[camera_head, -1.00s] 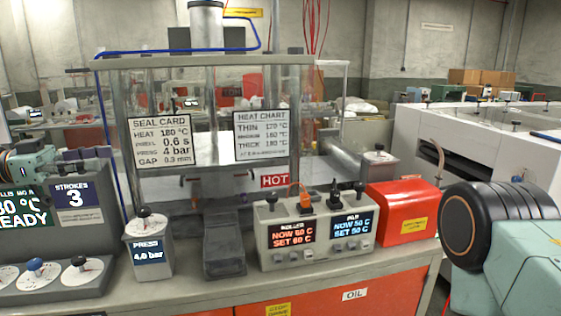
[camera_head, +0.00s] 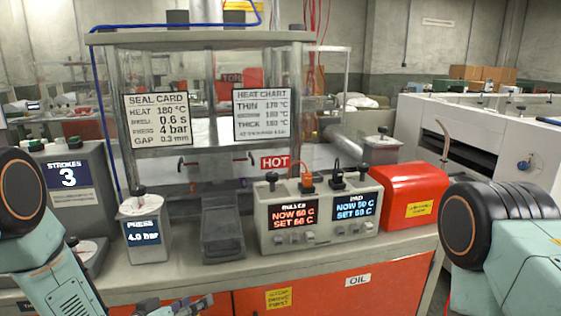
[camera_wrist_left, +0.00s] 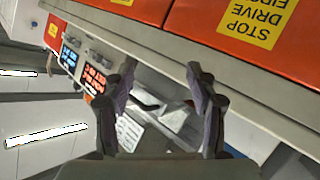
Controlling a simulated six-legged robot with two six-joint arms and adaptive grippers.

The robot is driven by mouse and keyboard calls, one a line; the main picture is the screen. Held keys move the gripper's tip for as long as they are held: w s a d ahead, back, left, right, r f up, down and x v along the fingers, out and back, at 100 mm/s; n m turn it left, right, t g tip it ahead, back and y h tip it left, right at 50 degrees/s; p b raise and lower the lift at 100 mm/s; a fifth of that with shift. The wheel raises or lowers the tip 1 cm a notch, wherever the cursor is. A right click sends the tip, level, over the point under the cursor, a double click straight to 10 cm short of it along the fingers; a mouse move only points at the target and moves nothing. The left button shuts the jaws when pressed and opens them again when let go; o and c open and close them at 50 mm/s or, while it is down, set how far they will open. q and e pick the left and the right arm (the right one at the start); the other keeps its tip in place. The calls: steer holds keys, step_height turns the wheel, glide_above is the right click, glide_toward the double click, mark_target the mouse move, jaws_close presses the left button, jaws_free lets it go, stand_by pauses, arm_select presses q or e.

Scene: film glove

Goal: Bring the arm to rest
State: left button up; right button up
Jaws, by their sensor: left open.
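My left arm (camera_head: 52,270) comes in at the lower left of the head view. My left gripper (camera_head: 180,306) shows at the bottom edge, in front of the bench and partly cut off by the frame. In the left wrist view my left gripper (camera_wrist_left: 162,90) is open, its two fingers spread with nothing held between them. My right arm (camera_head: 500,240) is at the right side of the head view; its gripper is out of sight.
The bench carries a press dial box (camera_head: 145,230), a roller and pad heater box (camera_head: 318,215) and a red box (camera_head: 413,195). A clear-guarded machine with a HOT sign (camera_head: 275,162) stands behind. Orange bench panels (camera_head: 330,290) face my left gripper.

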arm_select(q)
steer(key=s+f+n+g+y+b, duration=0.15)
steer(key=s+f+g+y, duration=0.35)
steer(key=s+f, duration=1.1)
steer(key=s+a+g+y+b, duration=0.1)
steer(key=s+g, duration=0.6)
steer(key=s, duration=1.6)
steer(key=shift+a+f+m+y+b, duration=0.35)
steer(key=shift+a+b, duration=0.1)
steer(key=shift+a, duration=0.5)
